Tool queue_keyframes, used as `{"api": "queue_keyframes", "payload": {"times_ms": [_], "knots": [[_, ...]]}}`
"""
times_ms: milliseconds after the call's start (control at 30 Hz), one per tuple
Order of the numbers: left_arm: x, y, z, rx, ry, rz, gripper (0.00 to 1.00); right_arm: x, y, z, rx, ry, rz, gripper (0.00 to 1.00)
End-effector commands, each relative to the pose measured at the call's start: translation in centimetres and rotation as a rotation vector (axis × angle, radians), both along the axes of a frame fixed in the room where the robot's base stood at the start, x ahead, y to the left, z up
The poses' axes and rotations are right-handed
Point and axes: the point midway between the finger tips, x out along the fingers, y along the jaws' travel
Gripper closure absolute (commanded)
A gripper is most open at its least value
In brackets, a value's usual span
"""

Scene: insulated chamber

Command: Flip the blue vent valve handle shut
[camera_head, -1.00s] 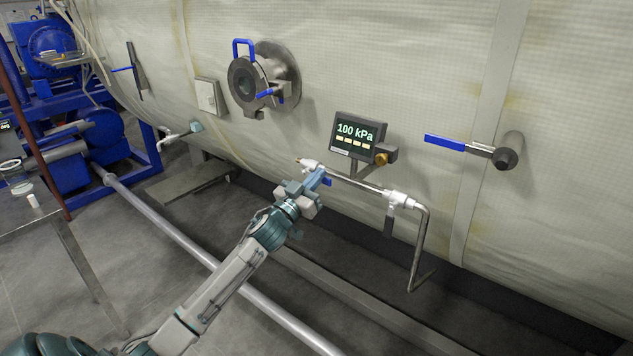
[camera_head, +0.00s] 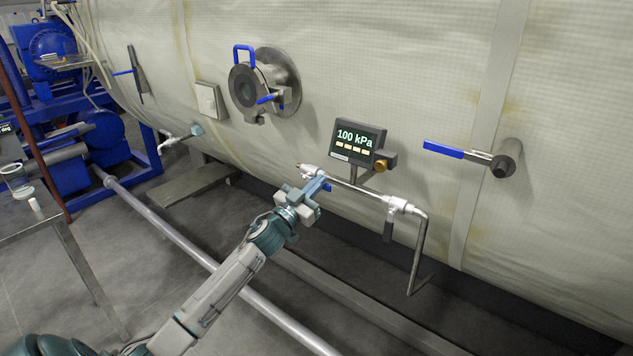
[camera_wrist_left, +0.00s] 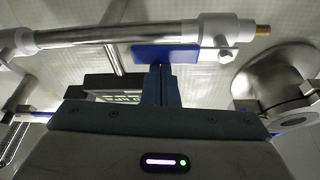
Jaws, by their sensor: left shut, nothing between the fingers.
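The blue vent valve handle (camera_wrist_left: 165,53) lies along the thin steel pipe in the left wrist view, beside the white valve body (camera_wrist_left: 216,36) with its brass tip. In the head view only a bit of the handle (camera_head: 328,187) shows behind my gripper. My left gripper (camera_head: 320,183) is shut and empty at the left end of this pipe. In the wrist view its closed fingers (camera_wrist_left: 161,80) point at the handle's middle, at or very close to it; I cannot tell whether they touch.
A display (camera_head: 356,140) reading 100 kPa stands above the pipe. A second white valve (camera_head: 398,205) with a dark handle sits to its right. A larger blue lever (camera_head: 443,149) and a flanged port (camera_head: 262,84) stick out of the chamber wall. A long floor pipe (camera_head: 170,230) runs below my arm.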

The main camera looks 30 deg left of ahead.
Motion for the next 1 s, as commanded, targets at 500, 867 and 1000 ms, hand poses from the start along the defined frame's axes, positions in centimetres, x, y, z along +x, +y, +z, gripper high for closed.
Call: {"api": "queue_keyframes", "payload": {"times_ms": [500, 867, 1000], "knots": [[0.0, -0.1, -0.7, 0.224, -0.014, 0.001, 1.0, 0.0, 0.0, 2.8, 0.0, 0.0, 0.0, 0.64], [0.0, 0.2, -3.2, 0.434, -0.031, 0.001, 1.0, 0.0, 0.0, 4.3, 0.0, 0.0, 0.0, 0.64], [0.0, 0.5, -4.0, 0.567, -0.043, 0.0, 1.0, 0.0, 0.0, 4.5, 0.0, 0.0, 0.0, 0.64]]}}
